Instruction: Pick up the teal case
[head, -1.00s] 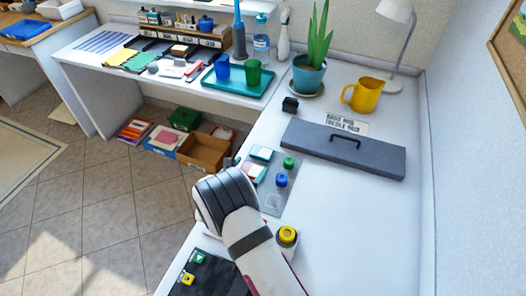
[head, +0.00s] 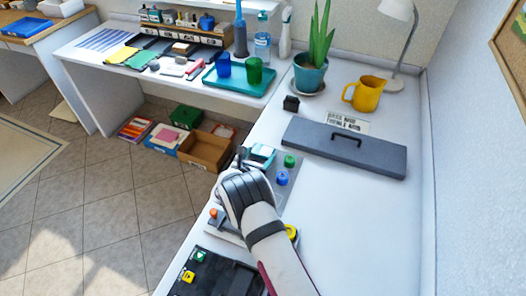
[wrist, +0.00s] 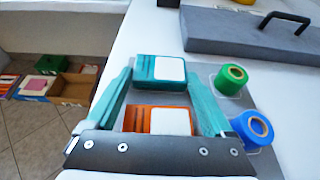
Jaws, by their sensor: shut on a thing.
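The teal case (wrist: 160,68), with a white label on its top, lies between the tips of my gripper (wrist: 157,76) in the wrist view. The two teal fingers are shut on its left and right sides. In the head view, the teal case (head: 262,152) shows just past my gripper (head: 254,163), whose wrist and hand hide part of the area. I cannot tell whether the case is clear of the grey mat.
An orange case (wrist: 158,120) with a white label sits nearer, between the fingers in the picture. Green (wrist: 231,77) and blue (wrist: 253,129) rolls stand to the right. A dark grey lidded box (head: 345,147) lies behind. The white desk at right is clear.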

